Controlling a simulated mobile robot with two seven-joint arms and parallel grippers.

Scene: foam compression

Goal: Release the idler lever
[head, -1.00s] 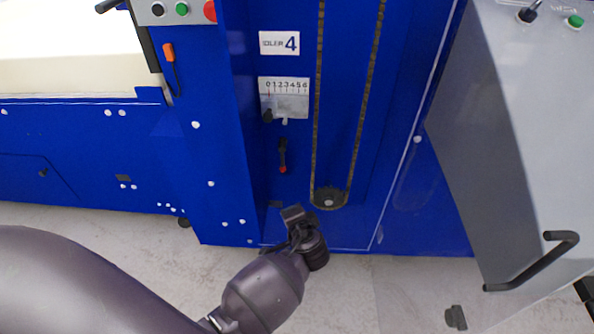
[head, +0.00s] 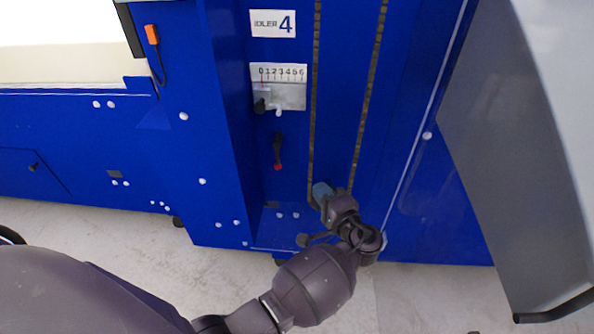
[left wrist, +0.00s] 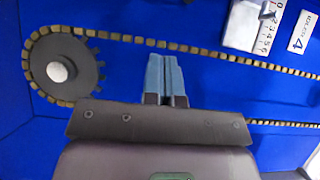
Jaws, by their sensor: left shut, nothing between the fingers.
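The idler lever (head: 278,150) is a small black handle with a red tip on the blue panel, hanging roughly upright below the scale plate in the head view. My left gripper (head: 321,190) is right of and below the lever, apart from it, in front of the lower end of the chain loop. In the left wrist view its blue-grey fingers (left wrist: 166,76) are together with nothing between them, over the blue panel inside the chain loop. A small dark piece at the top edge there may be the lever; I cannot tell. My right gripper is not in view.
The chain (head: 313,100) runs up the panel, and its sprocket (left wrist: 62,70) shows in the left wrist view. The scale plate (head: 290,97) and the IDLER 4 label (head: 273,24) are above the lever. A grey cabinet (head: 520,150) stands at the right.

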